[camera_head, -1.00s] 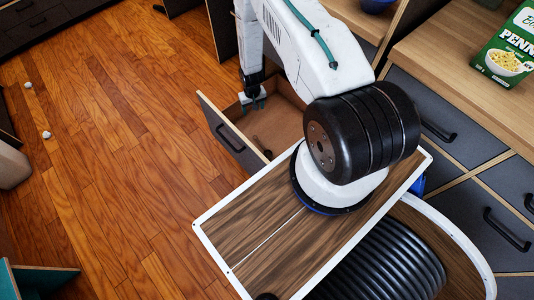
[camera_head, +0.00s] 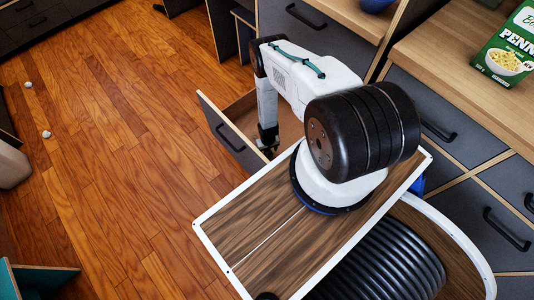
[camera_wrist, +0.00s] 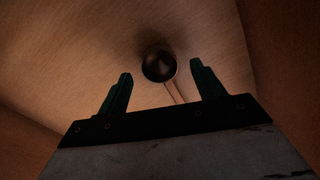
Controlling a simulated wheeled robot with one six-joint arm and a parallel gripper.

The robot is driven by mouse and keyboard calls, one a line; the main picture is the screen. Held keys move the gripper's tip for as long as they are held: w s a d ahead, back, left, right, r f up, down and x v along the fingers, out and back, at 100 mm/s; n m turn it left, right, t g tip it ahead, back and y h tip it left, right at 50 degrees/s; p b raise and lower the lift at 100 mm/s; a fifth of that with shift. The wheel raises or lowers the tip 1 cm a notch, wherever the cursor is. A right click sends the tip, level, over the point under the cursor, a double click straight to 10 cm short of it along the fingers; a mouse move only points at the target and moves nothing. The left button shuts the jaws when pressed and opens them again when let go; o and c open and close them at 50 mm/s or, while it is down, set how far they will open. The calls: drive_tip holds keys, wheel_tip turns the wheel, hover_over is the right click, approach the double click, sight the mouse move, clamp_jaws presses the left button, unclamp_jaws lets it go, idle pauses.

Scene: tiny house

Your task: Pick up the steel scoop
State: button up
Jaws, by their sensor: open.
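The steel scoop (camera_wrist: 159,66) shows in the wrist view as a dark round bowl with a thin handle running down toward my gripper. It lies on the wooden bottom of an open drawer. My gripper (camera_wrist: 160,84) is open, its two green fingers apart on either side of the scoop's handle, with the bowl just beyond and between the fingertips. I cannot tell how far above the scoop the fingers are. In the head view my gripper (camera_head: 268,148) is down in the open drawer (camera_head: 236,140), and the scoop is hidden behind my arm.
The drawer walls stand close around my gripper; one wall (camera_wrist: 285,50) shows at the right in the wrist view. A counter (camera_head: 440,65) holds a green penne box (camera_head: 508,50). Closed grey drawers (camera_head: 450,125) are at the right. The wooden floor (camera_head: 110,140) at left is mostly clear.

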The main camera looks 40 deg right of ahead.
wheel_tip(320, 180, down, 2)
drive_tip(key=c, duration=1.2)
wheel_tip(320, 180, up, 10)
drive_tip(key=shift+r, duration=0.1)
